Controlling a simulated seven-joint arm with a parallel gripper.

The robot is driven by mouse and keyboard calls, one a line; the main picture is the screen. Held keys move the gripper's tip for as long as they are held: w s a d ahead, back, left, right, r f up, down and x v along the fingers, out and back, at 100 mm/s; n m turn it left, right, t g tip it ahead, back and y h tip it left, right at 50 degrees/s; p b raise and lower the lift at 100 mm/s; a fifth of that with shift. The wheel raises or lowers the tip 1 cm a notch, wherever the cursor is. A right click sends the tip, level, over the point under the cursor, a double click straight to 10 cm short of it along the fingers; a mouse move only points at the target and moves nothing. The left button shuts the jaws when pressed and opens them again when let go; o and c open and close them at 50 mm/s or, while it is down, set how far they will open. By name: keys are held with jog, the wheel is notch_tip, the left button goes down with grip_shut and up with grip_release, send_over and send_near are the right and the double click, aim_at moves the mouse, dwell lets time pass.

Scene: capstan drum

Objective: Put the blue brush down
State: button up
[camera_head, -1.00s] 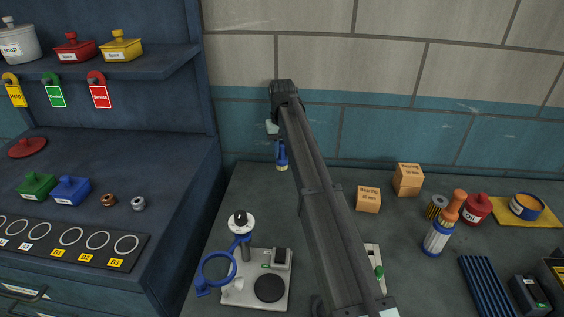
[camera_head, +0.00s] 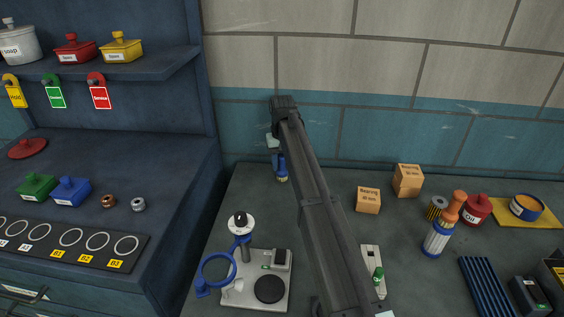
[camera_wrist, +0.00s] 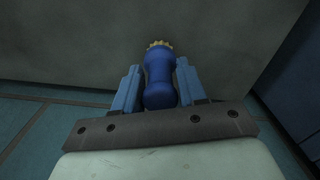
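The blue brush (camera_head: 282,174) hangs bristles down at the back left of the worktop, partly behind my arm. Its pale yellow bristles point to the grey worktop (camera_head: 325,180). I cannot tell whether they touch it. My gripper (camera_head: 279,160) is above it with its fingers on either side of the handle. In the wrist view the blue brush (camera_wrist: 160,78) sits between the two blue fingers of my gripper (camera_wrist: 158,85), with its yellow bristles at the far end. The fingers appear closed on the handle.
Bearing boxes (camera_head: 368,200) stand right of my arm. A grey device with a blue ring (camera_head: 256,280) is in front. The dark blue cabinet (camera_head: 190,170) is left. Worktop around the brush is clear.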

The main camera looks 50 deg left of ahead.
jog(key=shift+o, duration=1.1)
jog(key=shift+r, duration=0.15)
notch_tip(320, 180, up, 12)
jog(key=shift+r, duration=0.1)
